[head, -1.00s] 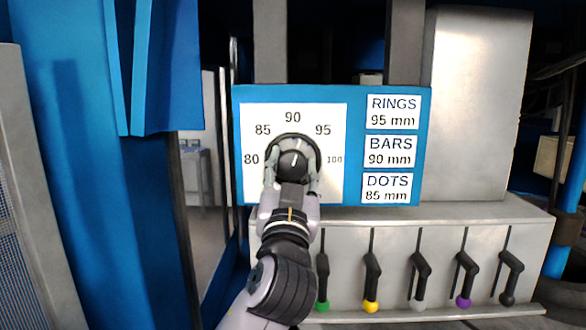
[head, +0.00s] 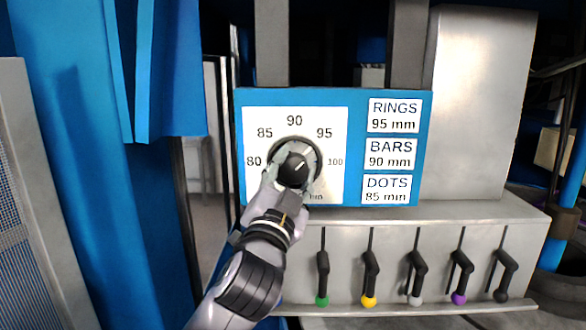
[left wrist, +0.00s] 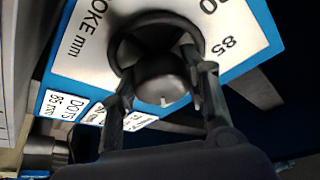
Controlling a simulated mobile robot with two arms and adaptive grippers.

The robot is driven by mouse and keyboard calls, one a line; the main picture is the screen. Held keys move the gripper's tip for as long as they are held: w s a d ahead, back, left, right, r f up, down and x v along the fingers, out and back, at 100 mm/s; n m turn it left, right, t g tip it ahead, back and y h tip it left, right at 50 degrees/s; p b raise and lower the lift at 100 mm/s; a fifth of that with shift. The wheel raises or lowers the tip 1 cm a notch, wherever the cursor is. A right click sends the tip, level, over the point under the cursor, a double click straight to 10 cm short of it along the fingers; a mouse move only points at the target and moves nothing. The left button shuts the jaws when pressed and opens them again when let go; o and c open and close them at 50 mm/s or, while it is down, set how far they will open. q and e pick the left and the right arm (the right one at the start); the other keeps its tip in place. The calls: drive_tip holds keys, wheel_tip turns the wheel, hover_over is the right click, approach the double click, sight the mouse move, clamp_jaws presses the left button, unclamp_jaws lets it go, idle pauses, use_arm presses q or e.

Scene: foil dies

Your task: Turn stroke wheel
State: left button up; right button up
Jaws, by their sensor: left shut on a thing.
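The stroke wheel (head: 298,171) is a dark round knob with a dark rim and a short white pointer mark. It sits on a white dial plate (head: 258,190) numbered 80, 85, 90, 95 and 100. The mark points up and right, roughly toward 95. My left gripper (head: 294,161) is shut on the wheel, with a finger on each side of the knob. In the left wrist view the wheel (left wrist: 160,82) sits between the two fingers, and its white mark shows. Part of the plate's lower text is hidden by my gripper. My right gripper is not in view.
Right of the dial, labels read RINGS 95 mm (head: 394,116), BARS 90 mm (head: 390,154) and DOTS 85 mm (head: 387,189). Below is a grey housing (head: 345,250) with several levers with coloured knobs. A blue column (head: 90,130) stands at the left.

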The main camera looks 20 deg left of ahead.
use_arm(q)
drive_tip(key=o, duration=1.2)
drive_tip(key=shift+s, duration=0.1)
drive_tip(key=v, duration=0.7)
drive_tip(key=shift+s+f, duration=0.1)
drive_tip(key=shift+s, duration=0.05)
